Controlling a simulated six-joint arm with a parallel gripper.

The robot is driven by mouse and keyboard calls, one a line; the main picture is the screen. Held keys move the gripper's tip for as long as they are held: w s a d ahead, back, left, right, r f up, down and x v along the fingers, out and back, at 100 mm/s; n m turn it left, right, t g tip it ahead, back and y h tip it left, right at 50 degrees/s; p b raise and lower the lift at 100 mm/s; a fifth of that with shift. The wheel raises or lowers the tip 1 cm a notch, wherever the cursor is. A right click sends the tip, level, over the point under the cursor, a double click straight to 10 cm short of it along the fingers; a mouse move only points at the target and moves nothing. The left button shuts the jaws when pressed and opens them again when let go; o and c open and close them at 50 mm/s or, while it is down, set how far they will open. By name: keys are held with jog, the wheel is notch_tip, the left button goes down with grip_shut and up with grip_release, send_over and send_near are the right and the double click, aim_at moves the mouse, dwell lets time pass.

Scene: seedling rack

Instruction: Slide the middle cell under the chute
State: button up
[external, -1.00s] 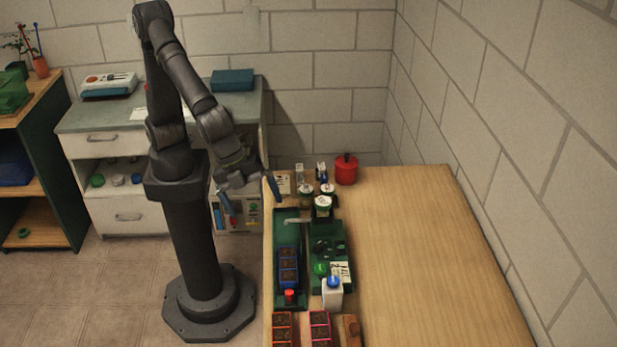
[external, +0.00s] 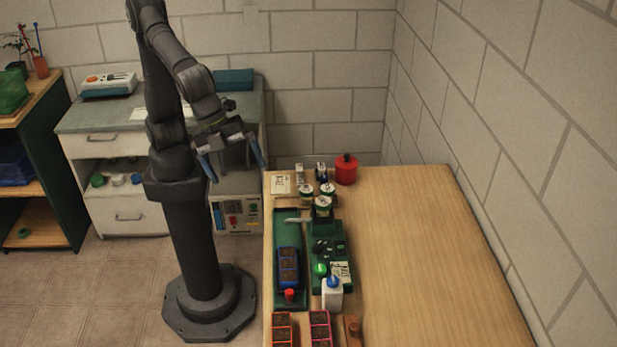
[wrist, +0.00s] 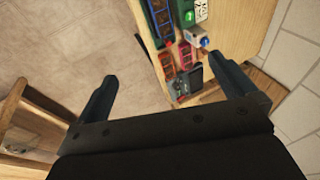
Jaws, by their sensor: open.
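A blue seedling strip (external: 281,268) of three soil-filled cells sits toward the near end of a long green tray (external: 287,226). Its middle cell (external: 289,266) is well apart from the pale chute (external: 297,220), which reaches over the tray farther back from the green machine (external: 330,230). My gripper (external: 237,172) is open and empty, raised in the air left of the table's far end and away from the strip. In the wrist view, my spread fingers (wrist: 167,75) hold nothing, and part of the blue strip (wrist: 164,27) shows at the top.
A red knob (external: 290,295) stands at the strip's near end. A white box with a blue button (external: 333,292) stands beside the machine. Orange (external: 282,328) and pink (external: 320,328) strips lie nearer. White tubs and a red pot (external: 346,170) stand at the back. The table's right side is clear.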

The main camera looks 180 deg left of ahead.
jog(key=c, duration=0.9)
jog(key=shift+w+a+f, duration=0.1)
jog(key=shift+w+f, duration=0.1)
jog(key=c, duration=0.4)
jog(key=w+a+f+n, duration=0.2)
jog(key=w+f+n, duration=0.1)
jog(key=w+a+f+n, duration=0.1)
jog(key=w+f+n, duration=0.2)
jog(key=w+a+f+n, duration=0.2)
jog(key=w+f+n, duration=0.1)
jog(key=shift+w+a+f+t+h, duration=0.25)
jog(key=shift+a+f+t+h, duration=0.05)
jog(key=shift+f+t+h, duration=0.1)
jog(key=shift+c, duration=1.4)
send_near(289, 291)
jog(key=x, duration=0.8)
jog(key=shift+f, duration=0.1)
grip_shut()
